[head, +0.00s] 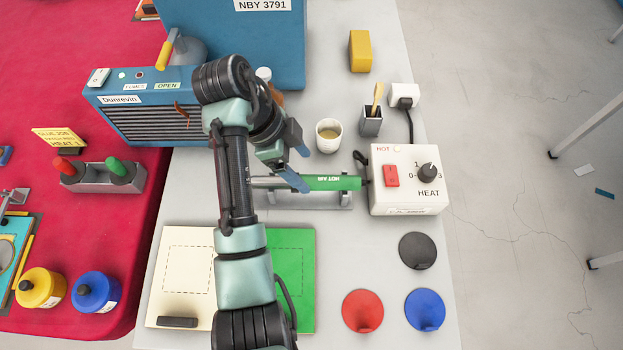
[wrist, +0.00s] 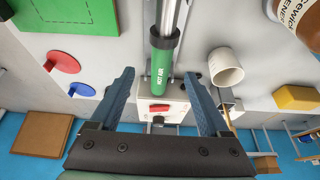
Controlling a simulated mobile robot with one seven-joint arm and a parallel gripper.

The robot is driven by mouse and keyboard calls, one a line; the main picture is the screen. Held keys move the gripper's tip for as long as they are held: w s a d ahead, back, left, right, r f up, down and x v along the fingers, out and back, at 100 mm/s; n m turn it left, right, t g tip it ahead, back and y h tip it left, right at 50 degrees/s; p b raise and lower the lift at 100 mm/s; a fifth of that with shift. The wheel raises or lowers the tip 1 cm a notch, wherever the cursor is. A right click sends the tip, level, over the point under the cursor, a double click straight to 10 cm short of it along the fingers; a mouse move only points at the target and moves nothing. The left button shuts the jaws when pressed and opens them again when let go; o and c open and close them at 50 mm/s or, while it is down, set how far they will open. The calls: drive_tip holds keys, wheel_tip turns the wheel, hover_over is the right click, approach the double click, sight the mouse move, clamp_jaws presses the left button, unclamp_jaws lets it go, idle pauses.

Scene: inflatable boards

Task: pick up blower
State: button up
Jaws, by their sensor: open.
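The blower (head: 336,183) has a green handle marked HOT AIR and a silver tube. It lies across a grey stand (head: 318,200) on the pale bench, and my arm hides part of its tube in the head view. In the wrist view the green handle (wrist: 163,62) shows between the two blue fingers. My gripper (head: 295,165) is open and empty, close over the blower near where the tube meets the handle. The fingers (wrist: 158,74) stand on either side of the handle in the wrist view. I cannot tell the exact height gap.
A white heat control box (head: 405,200) stands right of the handle. Green (head: 300,270) and cream boards lie in front, with red (head: 362,311), blue and black discs at front right. A blue machine (head: 150,125) stands left.

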sight(313, 180)
drive_tip(key=b+x, duration=0.2)
drive_tip(key=x, duration=0.2)
drive_tip(key=shift+f, duration=0.1)
drive_tip(key=shift+x, duration=2.65)
drive_tip(key=shift+w+a, duration=0.2)
clamp_jaws()
